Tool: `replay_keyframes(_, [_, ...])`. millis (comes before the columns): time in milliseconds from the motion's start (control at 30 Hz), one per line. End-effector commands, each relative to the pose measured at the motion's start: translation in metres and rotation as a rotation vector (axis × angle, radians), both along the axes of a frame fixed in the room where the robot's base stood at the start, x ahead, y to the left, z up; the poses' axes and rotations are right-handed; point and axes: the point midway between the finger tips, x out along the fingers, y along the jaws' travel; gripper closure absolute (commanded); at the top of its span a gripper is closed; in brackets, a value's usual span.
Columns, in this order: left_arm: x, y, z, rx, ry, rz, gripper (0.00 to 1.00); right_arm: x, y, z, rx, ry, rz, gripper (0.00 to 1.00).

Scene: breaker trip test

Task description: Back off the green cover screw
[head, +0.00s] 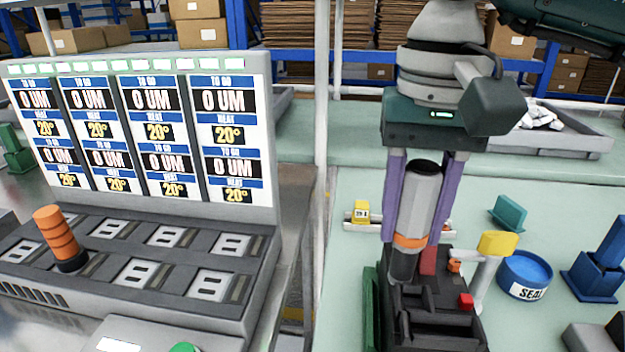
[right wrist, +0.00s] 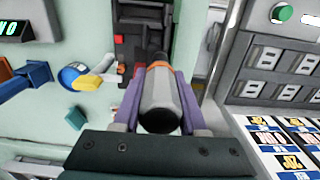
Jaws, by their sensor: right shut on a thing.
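My right gripper (head: 416,232) comes down from above in the head view, its two purple fingers shut on a grey driver-like tool (head: 419,198). The tool has a black end cap, an orange band and a dark lower end. It stands nearly upright, its lower end over the dark housing (head: 440,318); I cannot tell whether it touches. The tool also shows between the fingers in the right wrist view (right wrist: 160,103). A green upright panel (head: 370,308) is at the housing's left side. No green cover screw can be made out. My left gripper is not in view.
A blue bowl marked SEAL (head: 525,274), a yellow-topped lever (head: 497,243), a teal block (head: 508,213) and a blue stand (head: 598,262) are right of the housing. Mat is clear between the small items.

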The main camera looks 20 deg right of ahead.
Motion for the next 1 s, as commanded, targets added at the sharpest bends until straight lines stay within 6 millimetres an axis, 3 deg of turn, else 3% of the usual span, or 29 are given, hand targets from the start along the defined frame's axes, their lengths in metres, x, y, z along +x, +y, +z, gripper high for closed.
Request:
replay_keyframes(367, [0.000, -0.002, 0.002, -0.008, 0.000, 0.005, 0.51, 0.000, -0.001, 0.004, -0.002, -0.001, -0.002, 1.00])
replay_keyframes(1000, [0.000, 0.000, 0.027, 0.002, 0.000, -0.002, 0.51, 0.000, 0.000, 0.046, -0.001, -0.002, 0.000, 1.00])
